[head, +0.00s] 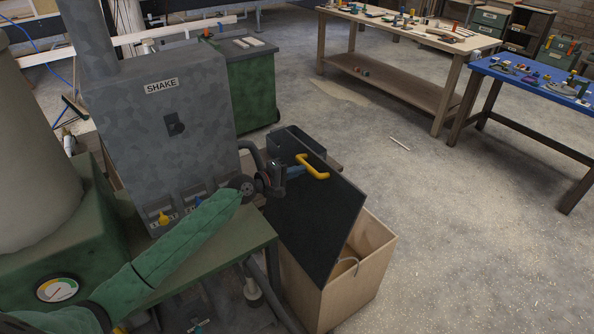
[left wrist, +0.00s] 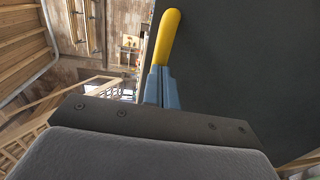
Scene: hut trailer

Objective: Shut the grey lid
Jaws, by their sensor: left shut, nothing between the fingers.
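The dark grey lid (head: 318,222) is a flat panel with a yellow handle (head: 314,167) near its upper end. It sits tilted over a plywood box (head: 352,283), and part of the box's open inside shows at the right. In the left wrist view, the lid (left wrist: 245,70) fills the right side, with the yellow handle (left wrist: 167,38) at top centre. My left gripper (head: 300,171) is just left of the handle, its blue fingers (left wrist: 158,86) shut with nothing held. I cannot tell whether the fingertips touch the handle. My right gripper is not in view.
A green cabinet (head: 250,88) stands behind. Workbenches (head: 470,48) are at the back right. The floor right of the box is clear.

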